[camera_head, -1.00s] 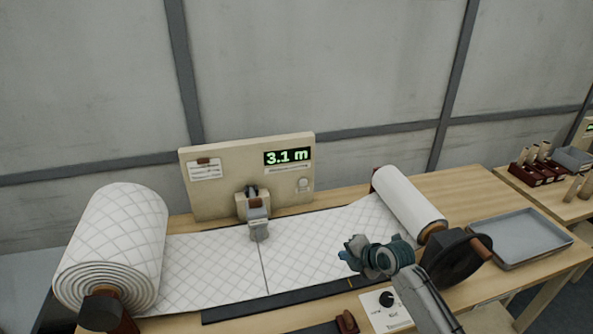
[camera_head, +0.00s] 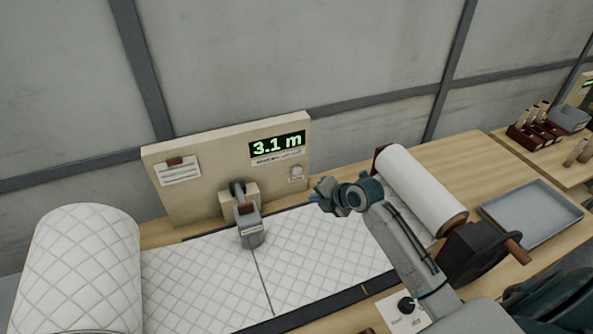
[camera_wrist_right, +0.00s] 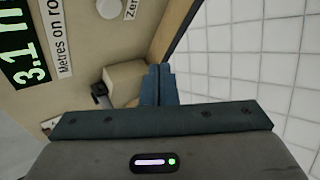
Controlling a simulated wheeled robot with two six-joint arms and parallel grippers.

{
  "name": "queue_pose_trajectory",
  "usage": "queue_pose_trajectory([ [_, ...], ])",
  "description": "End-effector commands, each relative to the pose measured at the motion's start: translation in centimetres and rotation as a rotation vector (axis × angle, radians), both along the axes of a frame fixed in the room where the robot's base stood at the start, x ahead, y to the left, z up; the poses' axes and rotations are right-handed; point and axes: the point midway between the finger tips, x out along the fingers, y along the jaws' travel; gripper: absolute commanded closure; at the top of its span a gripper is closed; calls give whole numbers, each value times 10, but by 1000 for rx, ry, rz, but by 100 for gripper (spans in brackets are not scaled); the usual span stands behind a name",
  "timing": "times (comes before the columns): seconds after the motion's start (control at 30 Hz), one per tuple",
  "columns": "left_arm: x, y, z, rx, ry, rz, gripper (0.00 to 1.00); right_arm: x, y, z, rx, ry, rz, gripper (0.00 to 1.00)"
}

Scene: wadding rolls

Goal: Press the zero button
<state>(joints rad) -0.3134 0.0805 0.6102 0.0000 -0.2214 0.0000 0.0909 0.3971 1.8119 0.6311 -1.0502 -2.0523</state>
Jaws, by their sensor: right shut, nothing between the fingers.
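The zero button is a small round pale knob (camera_head: 297,171) at the right of the beige panel (camera_head: 215,150), below the green display (camera_head: 277,145) reading 3.1 m. In the right wrist view the button (camera_wrist_right: 109,8) is at the top edge, beside a cut-off label starting "Zer". My right gripper (camera_head: 318,194) is shut and empty, over the quilted sheet, just below and right of the button in the picture and apart from it. In the wrist view its closed blue fingers (camera_wrist_right: 159,72) point up toward the panel's edge. My left gripper is not in view.
A quilted wadding sheet (camera_head: 195,285) runs across the table from a big roll (camera_head: 85,265) to a narrower roll (camera_head: 415,185) with a crank (camera_head: 475,255). A grey measuring head (camera_head: 249,230) stands before the panel. A metal tray (camera_head: 530,215) lies at right.

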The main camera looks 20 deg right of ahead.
Motion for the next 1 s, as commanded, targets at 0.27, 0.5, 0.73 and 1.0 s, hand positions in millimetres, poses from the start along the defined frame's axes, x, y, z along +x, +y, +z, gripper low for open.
queue_pose_trajectory([
  [0.27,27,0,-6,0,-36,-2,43,21,-1,-1,2,-2,-2,100],
  [0.5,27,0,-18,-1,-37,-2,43,56,-3,-1,3,-2,-2,100],
  [0.73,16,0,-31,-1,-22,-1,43,80,-5,-2,1,-1,-1,100],
  [1.0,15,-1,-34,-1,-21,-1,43,88,-5,0,1,0,-1,100],
])
